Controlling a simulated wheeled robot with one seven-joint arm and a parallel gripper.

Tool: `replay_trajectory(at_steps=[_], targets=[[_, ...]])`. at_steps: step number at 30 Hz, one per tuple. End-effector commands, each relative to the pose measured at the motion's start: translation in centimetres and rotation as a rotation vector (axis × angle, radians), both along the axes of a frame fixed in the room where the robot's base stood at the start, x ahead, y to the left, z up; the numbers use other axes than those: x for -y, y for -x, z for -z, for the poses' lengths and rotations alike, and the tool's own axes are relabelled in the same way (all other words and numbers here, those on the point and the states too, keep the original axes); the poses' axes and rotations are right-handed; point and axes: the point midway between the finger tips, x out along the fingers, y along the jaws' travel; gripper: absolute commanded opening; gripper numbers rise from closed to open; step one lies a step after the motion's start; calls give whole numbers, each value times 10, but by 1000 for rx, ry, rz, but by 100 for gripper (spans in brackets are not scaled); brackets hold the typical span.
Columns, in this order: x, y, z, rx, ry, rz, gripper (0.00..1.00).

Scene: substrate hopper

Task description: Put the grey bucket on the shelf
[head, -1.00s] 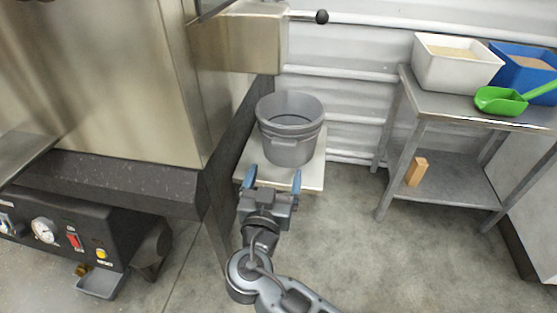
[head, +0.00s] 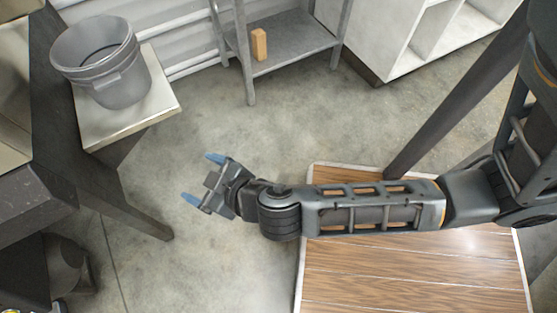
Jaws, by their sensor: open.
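The grey bucket (head: 104,66) stands upright on a small pale shelf (head: 145,105) at the upper left of the head view. Its inside looks empty. My gripper (head: 203,177) is open and empty, below and to the right of the bucket in the picture, over bare floor. Its two blue fingertips point left, apart from the bucket and the pale shelf. A metal table with a lower shelf (head: 295,50) stands at the top middle.
A small orange-brown block (head: 259,44) stands on the metal lower shelf. A white cabinet with open compartments (head: 415,45) is at the upper right. A dark frame leg (head: 140,215) rises left of my gripper. The concrete floor (head: 200,120) between is clear.

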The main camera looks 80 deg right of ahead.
Motion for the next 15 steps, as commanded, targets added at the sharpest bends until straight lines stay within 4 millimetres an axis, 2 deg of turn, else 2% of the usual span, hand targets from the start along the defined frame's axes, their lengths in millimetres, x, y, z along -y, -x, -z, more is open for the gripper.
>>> replay_trajectory(at_steps=[1, 4, 7, 12, 15], targets=[[-5, 24, 2, -25, -23, -51, 89], [-17, 61, -5, -38, -67, -160, 89], [-28, 95, -22, -20, -105, -247, 89], [-36, 144, -72, 65, -142, -337, 89], [-35, 165, -105, 124, -146, -354, 89]])
